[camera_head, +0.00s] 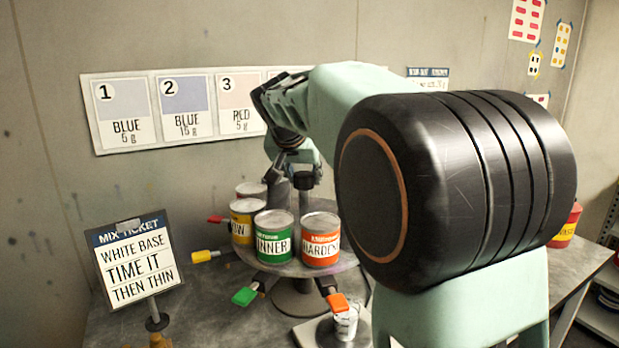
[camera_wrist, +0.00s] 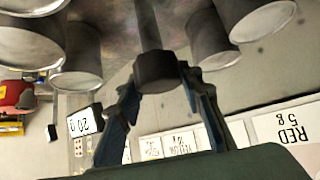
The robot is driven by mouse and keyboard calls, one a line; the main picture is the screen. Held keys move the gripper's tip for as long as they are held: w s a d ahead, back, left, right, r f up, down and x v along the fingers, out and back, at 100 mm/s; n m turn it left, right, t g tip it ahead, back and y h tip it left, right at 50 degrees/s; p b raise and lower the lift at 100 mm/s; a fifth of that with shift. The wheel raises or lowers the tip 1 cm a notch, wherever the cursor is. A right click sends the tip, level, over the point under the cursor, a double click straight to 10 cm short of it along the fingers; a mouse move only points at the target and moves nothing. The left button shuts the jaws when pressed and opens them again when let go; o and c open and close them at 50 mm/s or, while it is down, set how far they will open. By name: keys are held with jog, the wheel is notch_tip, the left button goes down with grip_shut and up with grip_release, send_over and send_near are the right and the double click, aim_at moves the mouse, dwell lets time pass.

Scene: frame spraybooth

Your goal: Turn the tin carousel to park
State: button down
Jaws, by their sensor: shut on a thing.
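The tin carousel (camera_head: 345,262) is a round grey turntable on a pedestal, with several tins near its rim. A green THINNER tin (camera_head: 273,240) and an orange HARDENER tin (camera_head: 320,242) face the front; a yellow tin (camera_head: 243,225) is at left. My gripper (camera_head: 302,178) is over the middle of the carousel, behind the front tins. In the wrist view, my gripper (camera_wrist: 162,88) is shut on the dark knob (camera_wrist: 160,70) atop the central post, with a finger on each side. Tins surround the post there. No park mark can be made out.
Coloured tabs, such as green (camera_head: 245,296) and orange (camera_head: 338,302), stick out around the carousel. A small white cup (camera_head: 345,322) stands below the front tins. A MIX TICKET sign (camera_head: 138,262) stands at left. My arm hides much of the right side.

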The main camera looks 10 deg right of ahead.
jog(key=m+g+h, duration=0.1)
jog(key=m+h, duration=0.1)
jog(key=m, duration=0.1)
jog(key=shift+m, duration=0.4)
jog(key=m+g+p, duration=0.1)
jog(key=m+h+p, duration=0.1)
jog(key=m+g+h+p, duration=0.1)
jog(key=p, duration=0.1)
jog(key=shift+r+m+g, duration=0.25)
jog(key=shift+m+g, duration=0.05)
jog(key=m+g+h+p, duration=0.1)
jog(key=m+p, duration=0.1)
jog(key=p, duration=0.2)
jog(key=shift+r+g, duration=0.1)
jog(key=shift+g, duration=0.3)
jog(key=m+g+p, duration=0.1)
jog(key=m+p, duration=0.1)
jog(key=p, duration=0.2)
jog(key=shift+m+g, duration=0.3)
jog(key=m+g+p, duration=0.1)
jog(key=p, duration=0.1)
jog(key=m+p, duration=0.1)
jog(key=p, duration=0.1)
jog(key=shift+s+f+g, duration=0.1)
jog(key=shift+f+g, duration=0.25)
jog(key=shift+g, duration=0.05)
jog(key=shift+f+m, duration=0.1)
jog(key=shift+m, duration=0.2)
jog(key=c, duration=1.3)
grip_release()
